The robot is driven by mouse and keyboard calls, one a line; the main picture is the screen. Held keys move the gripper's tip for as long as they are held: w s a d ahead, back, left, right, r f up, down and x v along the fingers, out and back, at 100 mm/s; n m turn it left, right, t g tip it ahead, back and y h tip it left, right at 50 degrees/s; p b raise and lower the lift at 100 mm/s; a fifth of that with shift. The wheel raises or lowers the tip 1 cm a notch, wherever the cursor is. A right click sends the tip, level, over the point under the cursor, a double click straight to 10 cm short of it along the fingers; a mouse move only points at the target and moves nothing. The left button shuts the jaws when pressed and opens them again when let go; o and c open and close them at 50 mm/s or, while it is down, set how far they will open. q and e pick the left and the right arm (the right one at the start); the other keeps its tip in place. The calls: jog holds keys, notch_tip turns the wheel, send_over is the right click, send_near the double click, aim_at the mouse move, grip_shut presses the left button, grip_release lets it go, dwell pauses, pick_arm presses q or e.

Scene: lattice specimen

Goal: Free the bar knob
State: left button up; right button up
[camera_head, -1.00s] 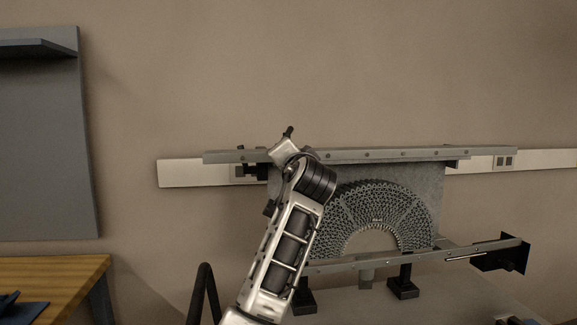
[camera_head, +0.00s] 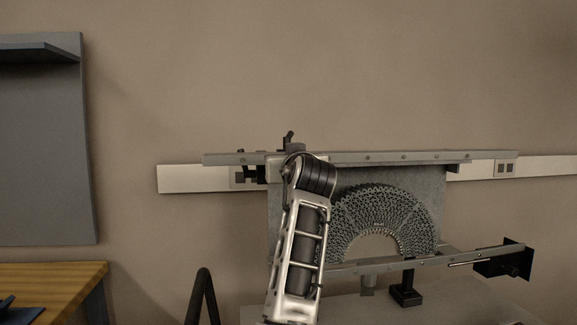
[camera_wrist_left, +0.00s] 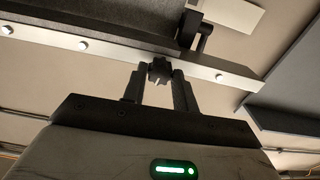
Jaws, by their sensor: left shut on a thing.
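The bar knob (camera_wrist_left: 159,69) is a small dark lobed knob at the metal bar in the left wrist view. My left gripper (camera_wrist_left: 159,76) has its two black fingers on either side of the knob and is shut on it. The long grey bar (camera_head: 405,157) runs across the top of the lattice specimen (camera_head: 392,200), and its underside with bolt heads shows in the wrist view (camera_wrist_left: 40,39). In the head view my left wrist hides the knob and the fingertips. My right gripper is in neither view.
A black lever (camera_wrist_left: 204,32) is close beside the knob, past the bar. A lower bar (camera_head: 440,258) crosses below the specimen, with a black block (camera_head: 505,262) at its right end. A wooden table (camera_head: 50,278) and grey panel (camera_head: 45,140) are at left.

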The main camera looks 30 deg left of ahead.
pick_arm(q)
jog(key=shift+f+n, duration=0.2)
jog(key=shift+n, duration=0.8)
jog(key=o, duration=0.9)
jog(key=shift+o, duration=0.3)
jog(key=shift+r, duration=0.1)
jog(key=shift+d, duration=0.1)
jog(key=b+v, duration=0.4)
jog(key=v, duration=1.2)
